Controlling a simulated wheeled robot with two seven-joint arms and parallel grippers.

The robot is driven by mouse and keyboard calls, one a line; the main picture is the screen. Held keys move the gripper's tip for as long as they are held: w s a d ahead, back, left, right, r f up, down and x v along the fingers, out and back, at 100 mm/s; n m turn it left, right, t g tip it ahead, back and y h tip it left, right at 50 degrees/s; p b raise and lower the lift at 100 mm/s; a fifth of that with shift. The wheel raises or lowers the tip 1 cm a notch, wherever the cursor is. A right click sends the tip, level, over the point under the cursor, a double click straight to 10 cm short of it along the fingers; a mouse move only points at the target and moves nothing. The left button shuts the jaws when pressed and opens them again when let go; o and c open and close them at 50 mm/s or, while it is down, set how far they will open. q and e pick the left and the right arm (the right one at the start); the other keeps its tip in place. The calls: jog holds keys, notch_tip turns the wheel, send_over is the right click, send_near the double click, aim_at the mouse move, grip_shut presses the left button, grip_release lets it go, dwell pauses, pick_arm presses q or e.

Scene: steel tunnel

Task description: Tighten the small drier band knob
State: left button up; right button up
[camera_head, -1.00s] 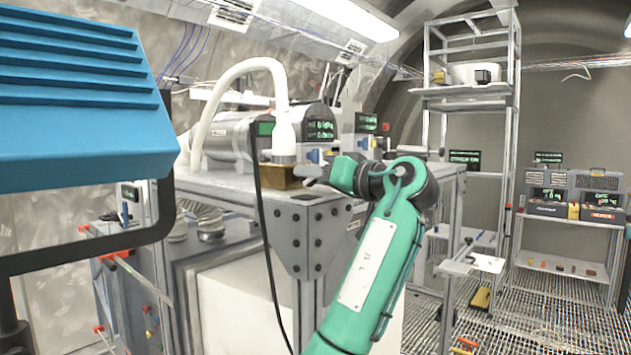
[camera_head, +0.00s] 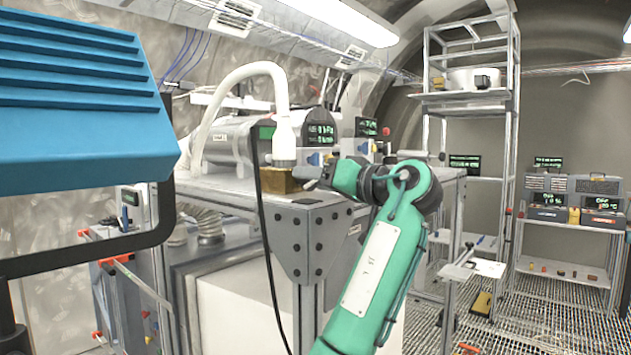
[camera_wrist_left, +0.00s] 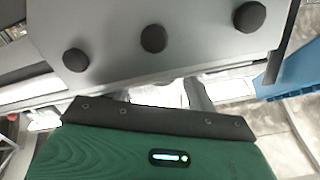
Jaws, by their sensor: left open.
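My left gripper (camera_head: 312,178) is at the near corner of the steel bench (camera_head: 375,197), at about the height of its top. It is open, with its fingers pointing left, close to a brass-coloured block (camera_head: 277,181) under the white hose end. I cannot tell whether they touch. I cannot make out the small drier band knob for certain in either view. My right gripper is not in view.
A white hose (camera_head: 278,100) arches over a grey cylindrical machine (camera_head: 228,142) on the bench. A black cable (camera_head: 262,235) hangs before the bench. A large blue ribbed housing (camera_head: 80,100) fills the left. Shelves with lit displays (camera_head: 550,199) stand at the right, over a grated floor.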

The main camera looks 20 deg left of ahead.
pick_arm(q)
jog(key=b+v, duration=0.5)
jog(key=v, duration=0.8)
jog(key=shift+b, duration=0.3)
jog(key=shift+d, duration=0.15)
